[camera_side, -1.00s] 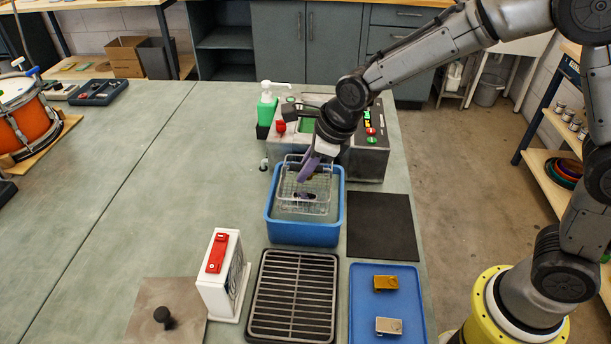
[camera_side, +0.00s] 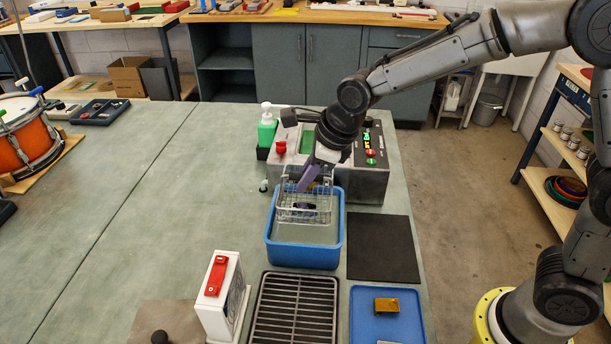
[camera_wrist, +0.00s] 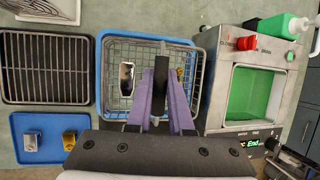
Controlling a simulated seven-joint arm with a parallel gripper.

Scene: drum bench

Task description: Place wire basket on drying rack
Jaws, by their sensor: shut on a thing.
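My gripper (camera_side: 306,180) is shut on the wire basket (camera_side: 318,214), with purple fingers on it. The basket hangs above the blue tub (camera_side: 303,258), roughly over its back part, and looks level. In the wrist view, the basket (camera_wrist: 200,85) shows below my gripper (camera_wrist: 160,62), with a shiny metal part and a gold-coloured part inside, partly hidden by the fingers. The drying rack (camera_side: 295,312) is a black slatted tray in front of the tub, with nothing on it. It also shows left of the tub in the wrist view (camera_wrist: 46,70).
The ultrasonic-type machine (camera_side: 368,186) with an "End" display (camera_wrist: 252,143) stands behind the tub. A white timer-like box (camera_side: 222,295) stands left of the rack. A blue tray (camera_side: 360,325) with a gold part lies right of it. A dark mat (camera_side: 382,248) is bare.

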